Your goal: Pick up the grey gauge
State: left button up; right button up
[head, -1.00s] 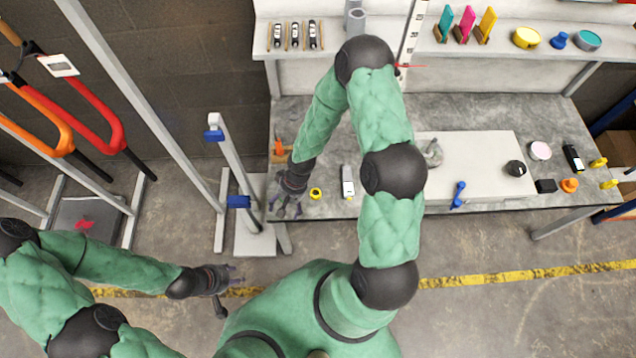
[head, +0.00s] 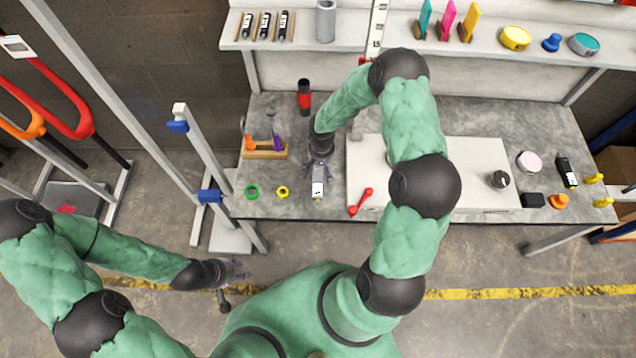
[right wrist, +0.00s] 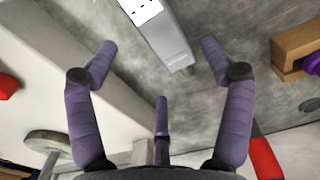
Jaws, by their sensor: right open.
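The grey gauge (head: 318,188), a slim grey body with a white face, lies on the bench near its front edge. In the right wrist view the gauge (right wrist: 172,45) shows at the top centre, its upper end cut off by the frame. My right gripper (head: 319,170) is at the gauge's far end in the head view and hides part of it. In the right wrist view its fingers (right wrist: 160,62) are spread, with nothing between them gripped. My left gripper (head: 238,271) hangs off the bench at lower left, too small to read its fingers.
A wooden rack (head: 265,152) with tools, a green ring (head: 252,191) and a yellow ring (head: 282,191) lie left of the gauge. A red double-ended tool (head: 360,201) and a pale raised board (head: 480,152) are to its right. A shelf (head: 400,47) runs behind.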

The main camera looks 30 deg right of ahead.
aim_at(320, 174)
notch_tip(320, 174, down, 5)
jog(key=shift+w+b, duration=0.15)
jog(key=shift+b, duration=1)
jog(key=c, duration=1.4)
